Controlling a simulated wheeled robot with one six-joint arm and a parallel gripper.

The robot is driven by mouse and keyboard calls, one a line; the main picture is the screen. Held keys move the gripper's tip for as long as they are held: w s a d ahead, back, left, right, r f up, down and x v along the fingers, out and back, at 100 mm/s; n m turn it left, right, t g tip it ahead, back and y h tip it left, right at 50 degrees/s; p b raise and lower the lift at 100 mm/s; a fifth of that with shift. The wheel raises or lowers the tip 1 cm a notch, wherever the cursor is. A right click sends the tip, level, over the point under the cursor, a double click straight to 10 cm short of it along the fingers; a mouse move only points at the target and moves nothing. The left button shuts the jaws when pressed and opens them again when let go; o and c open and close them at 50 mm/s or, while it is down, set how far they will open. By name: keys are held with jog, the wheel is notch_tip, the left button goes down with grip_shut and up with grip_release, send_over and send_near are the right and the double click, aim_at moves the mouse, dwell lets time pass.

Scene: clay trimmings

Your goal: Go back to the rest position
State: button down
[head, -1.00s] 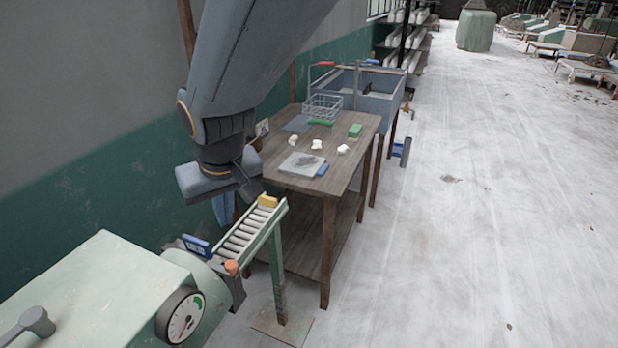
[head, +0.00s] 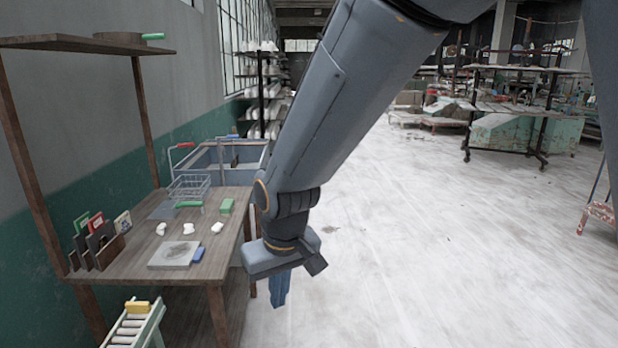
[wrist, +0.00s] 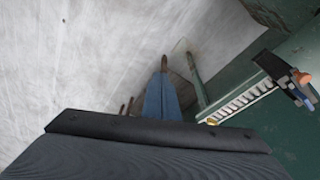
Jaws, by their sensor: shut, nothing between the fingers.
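My gripper (head: 280,290) hangs from my arm in the head view, pointing down, to the right of the wooden table (head: 137,240). Its blue fingers are together with nothing between them. The fingers also show in the wrist view (wrist: 163,95), over the floor, with the roller conveyor to their right. No object is held.
A blue-grey sink (head: 235,158) stands behind. The roller conveyor (head: 130,325) is at lower left.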

jog(key=s+d+f+m, duration=0.1)
jog(key=s+d+m, duration=0.1)
jog(key=d, duration=0.6)
jog(key=s+d+f+m+h, duration=0.1)
jog(key=s+d+m, duration=0.1)
jog(key=d, duration=0.7)
jog(key=s+d+f+m+g, duration=0.1)
jog(key=s+d+m, duration=0.1)
jog(key=d, duration=0.6)
jog(key=shift+s+d+f, duration=0.3)
jog(key=shift+d+f, duration=0.05)
jog(key=shift+d, duration=0.05)
jog(key=shift+d, duration=0.15)
